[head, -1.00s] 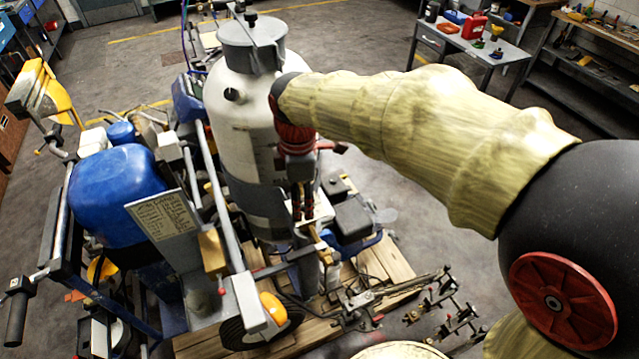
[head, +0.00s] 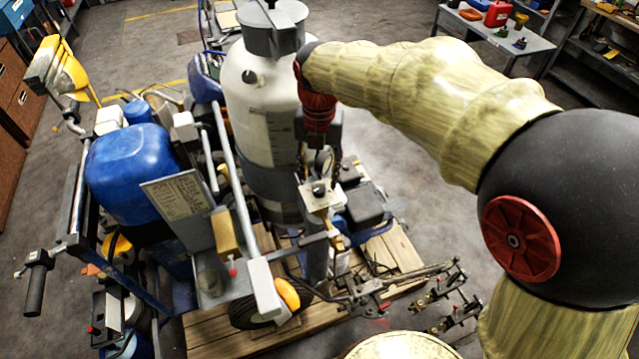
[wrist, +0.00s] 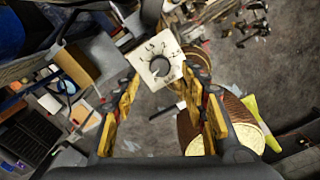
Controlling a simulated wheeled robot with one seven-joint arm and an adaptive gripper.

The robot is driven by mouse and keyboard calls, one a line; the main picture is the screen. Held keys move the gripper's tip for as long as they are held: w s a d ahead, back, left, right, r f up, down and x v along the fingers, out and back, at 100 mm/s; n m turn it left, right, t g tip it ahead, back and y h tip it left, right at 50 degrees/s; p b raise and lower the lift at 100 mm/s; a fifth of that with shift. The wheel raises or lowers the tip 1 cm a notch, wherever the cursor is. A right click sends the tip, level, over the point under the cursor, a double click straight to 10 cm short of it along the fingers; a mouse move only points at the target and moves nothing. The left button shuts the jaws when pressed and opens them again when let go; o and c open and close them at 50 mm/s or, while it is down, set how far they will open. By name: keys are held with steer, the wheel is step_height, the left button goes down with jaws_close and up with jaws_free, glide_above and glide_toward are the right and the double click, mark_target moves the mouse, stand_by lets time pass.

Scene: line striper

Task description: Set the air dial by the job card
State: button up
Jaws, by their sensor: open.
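The air dial (wrist: 158,65) is a dark round knob on a pale square plate (wrist: 144,54) with numbers around it; I read 1.5 and 2 near its top. Its pointer setting is too small to tell. The dial also shows in the head view (head: 320,189), on the machine in front of the white tank. My gripper (wrist: 160,78) is open, with the knob showing between its yellow fingertips; I cannot tell whether they touch it. In the head view my gripper (head: 322,160) is just above the dial. The job card (head: 178,196) is a grey printed sheet; its writing is not legible.
The white tank (head: 255,110) stands right behind the dial. The machine stands on a wooden pallet (head: 220,335).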

mark_target(319, 188)
step_height(319, 188, down, 5)
stand_by(0.3)
steer(key=c, duration=0.3)
steer(key=c, duration=0.8)
jaws_close()
